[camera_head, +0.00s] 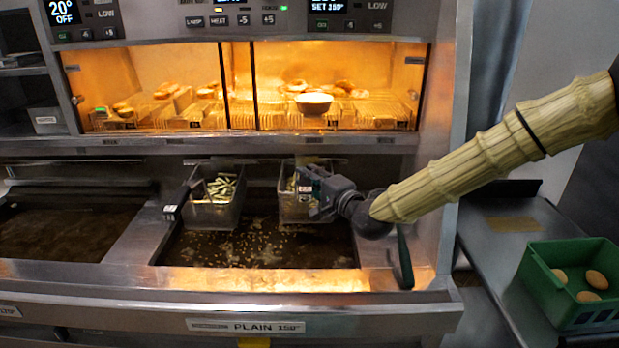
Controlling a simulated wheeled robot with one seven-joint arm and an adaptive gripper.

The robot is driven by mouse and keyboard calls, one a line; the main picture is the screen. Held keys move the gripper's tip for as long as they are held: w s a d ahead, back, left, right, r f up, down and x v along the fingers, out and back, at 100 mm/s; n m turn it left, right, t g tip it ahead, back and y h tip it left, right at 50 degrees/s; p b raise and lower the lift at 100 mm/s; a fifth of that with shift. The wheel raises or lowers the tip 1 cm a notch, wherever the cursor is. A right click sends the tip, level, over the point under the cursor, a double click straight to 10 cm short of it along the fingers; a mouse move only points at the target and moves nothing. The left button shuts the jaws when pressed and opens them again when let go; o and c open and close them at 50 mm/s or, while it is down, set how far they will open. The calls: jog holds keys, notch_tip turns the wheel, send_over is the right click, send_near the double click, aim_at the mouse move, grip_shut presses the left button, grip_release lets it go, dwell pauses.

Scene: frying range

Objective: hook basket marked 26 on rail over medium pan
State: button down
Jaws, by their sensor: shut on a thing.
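My gripper (316,192) reaches in from the right and is shut on the right-hand wire basket (292,211), at its front. The basket holds pale fried pieces and is partly hidden by my gripper. It is over the back of an oil pan (255,245) with bubbles and crumbs on it. A second basket (213,214) with similar pieces hangs to the left over the same pan. I cannot read 26 on either basket. The rail (260,161) runs along the back; whether the held basket's hook sits on it cannot be told.
Another oil pan (70,225) lies to the left. A lit warming cabinet (240,85) with food and a white bowl (313,103) is above. A front label (245,326) reads PLAIN. A green crate (570,285) with round items stands on the right counter (500,245).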

jog(key=shift+f+b, duration=0.65)
jog(key=shift+f, duration=0.15)
dwell(0.9)
jog(key=c, duration=1.2)
grip_release()
jog(key=shift+s, duration=0.1)
